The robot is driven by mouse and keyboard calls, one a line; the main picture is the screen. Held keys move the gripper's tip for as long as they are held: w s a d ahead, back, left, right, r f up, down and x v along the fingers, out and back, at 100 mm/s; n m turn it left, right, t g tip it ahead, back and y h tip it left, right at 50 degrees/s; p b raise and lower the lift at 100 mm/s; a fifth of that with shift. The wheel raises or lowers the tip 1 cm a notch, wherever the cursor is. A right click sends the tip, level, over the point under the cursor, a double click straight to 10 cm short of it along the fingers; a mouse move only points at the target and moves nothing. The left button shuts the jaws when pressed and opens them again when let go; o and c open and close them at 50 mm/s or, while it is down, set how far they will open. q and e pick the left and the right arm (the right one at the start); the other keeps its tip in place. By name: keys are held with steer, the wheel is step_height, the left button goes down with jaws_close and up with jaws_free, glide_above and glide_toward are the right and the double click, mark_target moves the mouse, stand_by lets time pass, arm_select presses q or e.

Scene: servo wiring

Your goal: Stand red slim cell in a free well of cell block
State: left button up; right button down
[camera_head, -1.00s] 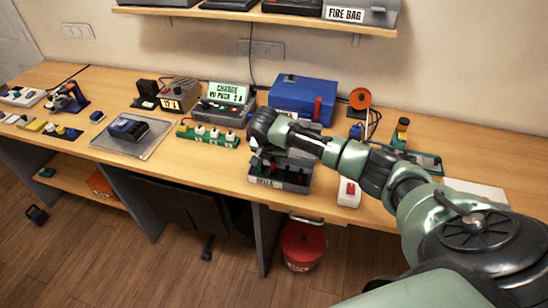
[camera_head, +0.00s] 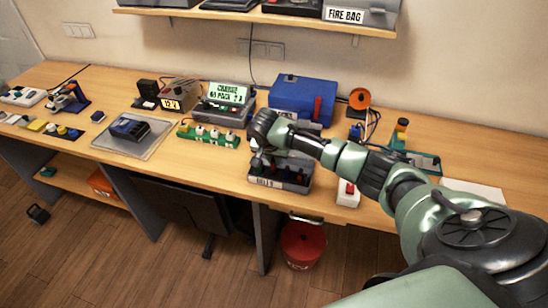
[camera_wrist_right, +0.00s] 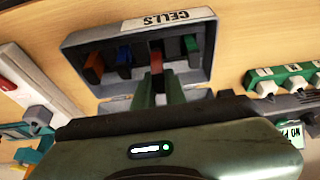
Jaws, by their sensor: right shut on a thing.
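The grey cell block (camera_wrist_right: 205,50), labelled CELLS, stands near the bench's front edge; it also shows in the head view (camera_head: 268,183). In the right wrist view, an orange cell (camera_wrist_right: 93,68), a blue cell (camera_wrist_right: 124,60) and a green cell (camera_wrist_right: 191,48) stand in it. My right gripper (camera_wrist_right: 157,78) points at the block and is shut on the red slim cell (camera_wrist_right: 156,57), between the blue and green cells. The red cell looks upright. Its lower end is hidden, so I cannot tell whether it is seated or held above a well. My left gripper is out of view.
A green strip with white round parts (camera_head: 208,137) lies left of the block. A blue case (camera_head: 303,97) and a charger (camera_head: 225,105) stand behind. A red-and-white switch box (camera_head: 348,194) is close on the right. A red bucket (camera_head: 303,245) is below.

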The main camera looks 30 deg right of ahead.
mark_target(274, 165)
stand_by(0.7)
steer(key=shift+p, duration=0.35)
steer(key=shift+f+b, duration=0.65)
steer(key=shift+f, duration=1)
steer(key=c, duration=1.4)
jaws_free()
steer(key=b+v, duration=0.1)
steer(key=v, duration=0.7)
steer(key=shift+b, duration=0.3)
